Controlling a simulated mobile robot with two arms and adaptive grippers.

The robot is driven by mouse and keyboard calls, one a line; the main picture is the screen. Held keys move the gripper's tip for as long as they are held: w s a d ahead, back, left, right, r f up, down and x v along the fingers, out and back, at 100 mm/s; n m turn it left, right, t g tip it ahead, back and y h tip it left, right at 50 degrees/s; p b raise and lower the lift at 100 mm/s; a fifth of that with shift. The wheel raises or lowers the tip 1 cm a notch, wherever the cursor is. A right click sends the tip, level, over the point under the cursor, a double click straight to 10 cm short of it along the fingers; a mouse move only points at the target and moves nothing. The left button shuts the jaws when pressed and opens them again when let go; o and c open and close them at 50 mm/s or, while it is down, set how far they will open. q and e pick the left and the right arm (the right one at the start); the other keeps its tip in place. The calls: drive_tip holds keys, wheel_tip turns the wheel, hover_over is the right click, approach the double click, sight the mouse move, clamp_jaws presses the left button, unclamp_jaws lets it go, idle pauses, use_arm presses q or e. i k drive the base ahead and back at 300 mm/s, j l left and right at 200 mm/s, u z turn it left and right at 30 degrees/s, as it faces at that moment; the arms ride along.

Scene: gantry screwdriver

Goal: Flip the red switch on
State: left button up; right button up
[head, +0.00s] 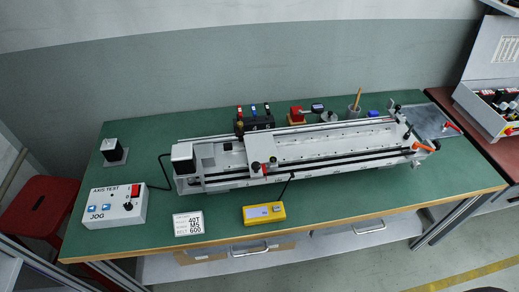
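A white control box (113,207) labelled AXIS TEST and JOG stands at the left front of the green bench. A small red switch (136,190) sits at the top right of its face. Its on or off position is too small to tell. A black knob or joystick (128,206) is below the switch, and blue buttons (92,209) are to the left. Neither gripper shows in the head view.
A long white gantry (330,146) fills the middle of the green bench (150,235). A black cable runs from the box to it. A white label block (188,224) and a yellow device (264,213) lie in front. A red stool (41,208) stands left.

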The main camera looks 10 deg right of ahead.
sight(135, 187)
drive_tip(key=u, duration=1.15)
